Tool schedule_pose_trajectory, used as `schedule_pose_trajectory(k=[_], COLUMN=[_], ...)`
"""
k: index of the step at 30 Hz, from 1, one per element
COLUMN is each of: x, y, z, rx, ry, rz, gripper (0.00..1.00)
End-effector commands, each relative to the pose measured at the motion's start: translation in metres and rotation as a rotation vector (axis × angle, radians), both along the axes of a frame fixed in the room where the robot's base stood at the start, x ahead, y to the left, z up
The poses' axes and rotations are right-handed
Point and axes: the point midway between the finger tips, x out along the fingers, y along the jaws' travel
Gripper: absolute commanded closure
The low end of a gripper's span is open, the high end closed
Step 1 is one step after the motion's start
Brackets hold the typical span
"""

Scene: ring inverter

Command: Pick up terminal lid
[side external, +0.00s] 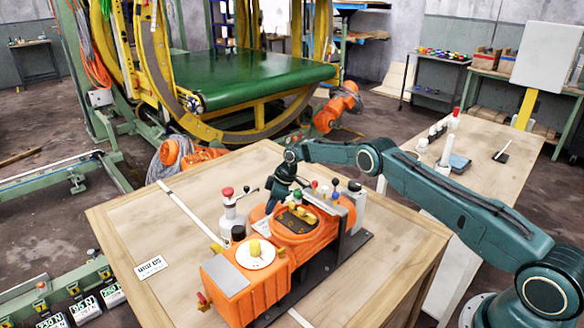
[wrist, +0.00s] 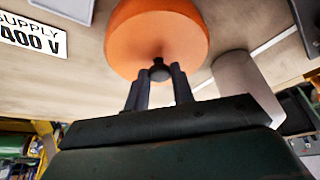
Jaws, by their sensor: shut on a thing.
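The terminal lid (wrist: 157,30) is a round orange cover with a small black knob. It fills the top middle of the wrist view. My gripper (wrist: 159,75) is shut on the knob, with a dark finger on each side. In the side external view my gripper (side external: 269,205) is at the left side of the orange motor (side external: 246,292), and orange of the lid (side external: 257,215) shows just below it. The motor's terminal box (side external: 297,220) is uncovered, with dark terminals and yellow parts showing. I cannot tell whether the lid touches the bench.
The motor stands on a wooden bench (side external: 160,225). A white bottle with a red top (side external: 230,212) and a black cup (side external: 238,233) are left of the lid. Screwdrivers (side external: 324,191) stand behind.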

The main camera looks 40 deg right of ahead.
Motion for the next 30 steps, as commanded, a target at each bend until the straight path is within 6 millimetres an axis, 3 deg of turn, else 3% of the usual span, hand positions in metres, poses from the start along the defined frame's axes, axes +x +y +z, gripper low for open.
schedule_pose_trajectory(k=[8,21,30], x=[0.001,0.001,0.000], y=[0.000,0.000,0.000], z=[0.025,0.088,0.099], rx=[0.000,0.001,0.001], ry=[-0.003,-0.002,-0.001], rz=[-0.001,0.000,0.000], gripper=[1.00,1.00,1.00])
